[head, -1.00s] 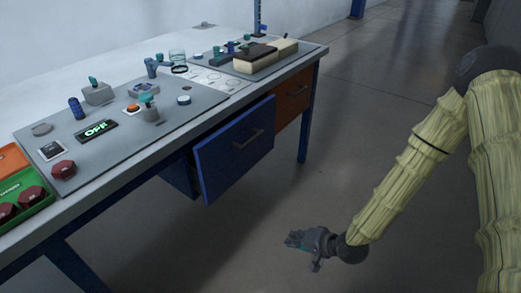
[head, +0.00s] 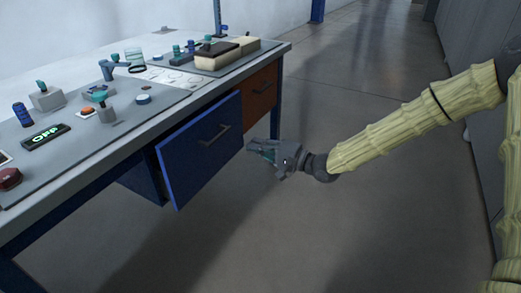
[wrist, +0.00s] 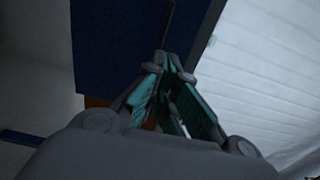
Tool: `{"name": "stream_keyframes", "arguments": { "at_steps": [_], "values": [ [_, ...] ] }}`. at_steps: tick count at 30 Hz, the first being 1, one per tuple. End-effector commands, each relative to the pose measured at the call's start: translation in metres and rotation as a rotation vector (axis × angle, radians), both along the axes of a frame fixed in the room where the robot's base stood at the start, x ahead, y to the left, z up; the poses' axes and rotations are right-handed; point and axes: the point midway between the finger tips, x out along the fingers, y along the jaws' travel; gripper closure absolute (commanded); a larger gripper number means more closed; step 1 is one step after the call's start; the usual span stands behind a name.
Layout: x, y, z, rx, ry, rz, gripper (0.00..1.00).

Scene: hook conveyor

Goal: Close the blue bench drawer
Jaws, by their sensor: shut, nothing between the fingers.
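The blue bench drawer (head: 200,155) is pulled out from under the workbench, its front standing forward of the bench. The fingers are shut and empty. Whether the fingers touch the drawer is not clear.
An orange drawer (head: 260,92) sits shut to the right of the blue one. The workbench (head: 150,128) carries a grey panel with switches, a display and knobs. A bench leg (head: 276,115) stands behind my gripper. The floor to the right is clear.

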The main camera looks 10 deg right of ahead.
Motion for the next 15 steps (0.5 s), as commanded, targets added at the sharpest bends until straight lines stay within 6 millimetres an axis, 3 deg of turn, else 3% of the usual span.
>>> {"name": "stream_keyframes", "arguments": {
  "at_steps": [15],
  "values": [
    [0.047, 0.067, -0.003, -0.001, 0.001, 0.001, 1.00]
  ]
}}
